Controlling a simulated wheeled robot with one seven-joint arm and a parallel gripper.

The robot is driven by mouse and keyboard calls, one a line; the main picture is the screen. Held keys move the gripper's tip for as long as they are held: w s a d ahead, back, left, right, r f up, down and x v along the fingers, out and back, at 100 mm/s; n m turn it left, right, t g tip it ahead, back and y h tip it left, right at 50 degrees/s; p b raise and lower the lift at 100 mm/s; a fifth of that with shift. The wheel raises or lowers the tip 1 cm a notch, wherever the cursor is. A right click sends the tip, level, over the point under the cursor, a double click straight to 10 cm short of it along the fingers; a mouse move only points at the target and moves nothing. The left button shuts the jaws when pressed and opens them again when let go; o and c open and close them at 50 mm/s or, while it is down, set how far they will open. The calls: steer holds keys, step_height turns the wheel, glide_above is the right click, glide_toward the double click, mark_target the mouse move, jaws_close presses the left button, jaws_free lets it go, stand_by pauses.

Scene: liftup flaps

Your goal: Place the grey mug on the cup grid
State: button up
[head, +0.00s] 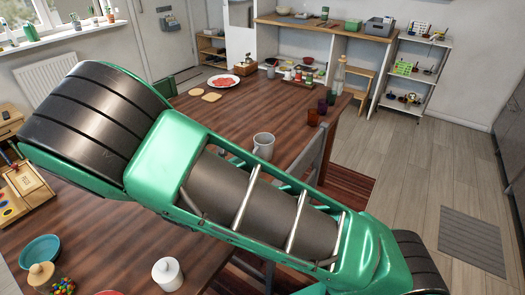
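The grey mug (263,146) stands upright on the dark wooden table (228,118), near its right edge and just beyond my arm. Its handle side is hard to make out at this size. My green and black arm crosses the view from upper left to lower right and covers much of the table. My gripper is out of view. I cannot make out the cup grid for certain. Its place may be among the small items at the back, or hidden.
A chair (312,150) stands close to the mug at the table edge. Dark red and dark glasses (318,112) and a clear bottle (339,77) are beyond it. A plate of red food (223,81) lies farther back.

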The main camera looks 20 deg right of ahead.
mark_target(259, 154)
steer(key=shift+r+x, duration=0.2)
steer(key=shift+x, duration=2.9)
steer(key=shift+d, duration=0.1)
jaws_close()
